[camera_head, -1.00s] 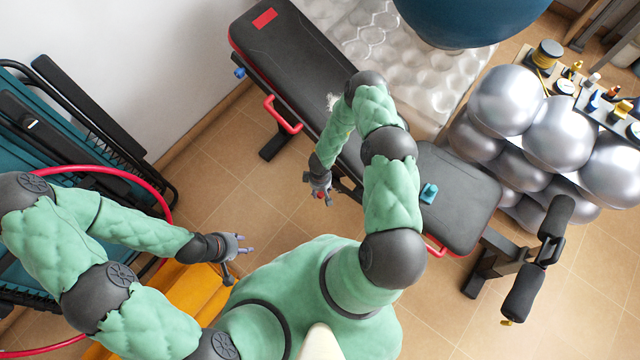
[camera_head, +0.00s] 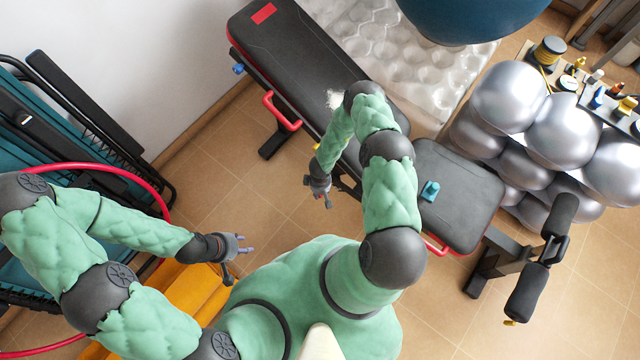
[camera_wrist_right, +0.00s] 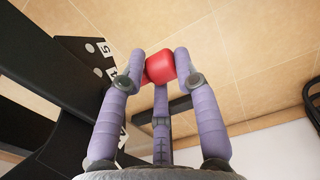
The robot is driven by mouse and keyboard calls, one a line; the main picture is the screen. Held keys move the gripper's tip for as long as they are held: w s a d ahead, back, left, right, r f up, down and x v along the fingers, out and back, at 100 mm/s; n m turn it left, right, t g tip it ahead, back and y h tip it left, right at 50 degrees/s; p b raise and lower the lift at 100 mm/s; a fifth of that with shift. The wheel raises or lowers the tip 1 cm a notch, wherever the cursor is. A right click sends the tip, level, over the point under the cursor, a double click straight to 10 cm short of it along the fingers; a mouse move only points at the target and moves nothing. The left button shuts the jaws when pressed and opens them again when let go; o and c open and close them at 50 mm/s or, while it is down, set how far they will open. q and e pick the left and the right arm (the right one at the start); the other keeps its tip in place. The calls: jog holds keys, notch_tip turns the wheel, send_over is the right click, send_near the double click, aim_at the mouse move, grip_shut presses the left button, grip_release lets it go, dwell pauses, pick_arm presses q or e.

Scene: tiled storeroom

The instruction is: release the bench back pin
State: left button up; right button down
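The bench's black back pad (camera_head: 290,65) slants from the upper left to the middle, and its seat pad (camera_head: 465,205) lies to the right. My right gripper (camera_head: 322,195) is beside the bench's near side, under my forearm. In the right wrist view its purple fingers (camera_wrist_right: 160,70) close around a red knob (camera_wrist_right: 160,67), with fingertips against both sides. The knob's shaft is hidden. A black plate with holes and numbers (camera_wrist_right: 95,50) is just left of the knob. My left gripper (camera_head: 240,255) is open and empty above the floor, away from the bench.
A red handle (camera_head: 280,112) sticks out from the bench side. A small teal object (camera_head: 430,191) lies on the seat. Silver balls (camera_head: 560,130) are stacked at right, and a blue ball (camera_head: 470,18) is at the top. Folded black-framed items (camera_head: 70,130) stand left. Tiled floor shows between.

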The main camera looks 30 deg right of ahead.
jog(key=shift+s+a, duration=0.25)
jog(key=shift+a, duration=0.45)
jog(key=shift+s+a, duration=0.2)
jog(key=shift+a, duration=0.5)
jog(key=c, duration=1.3)
grip_release()
jog(key=shift+o, duration=1.3)
jog(key=shift+s+a, duration=0.1)
jog(key=shift+a, duration=0.05)
notch_tip(320, 180, up, 12)
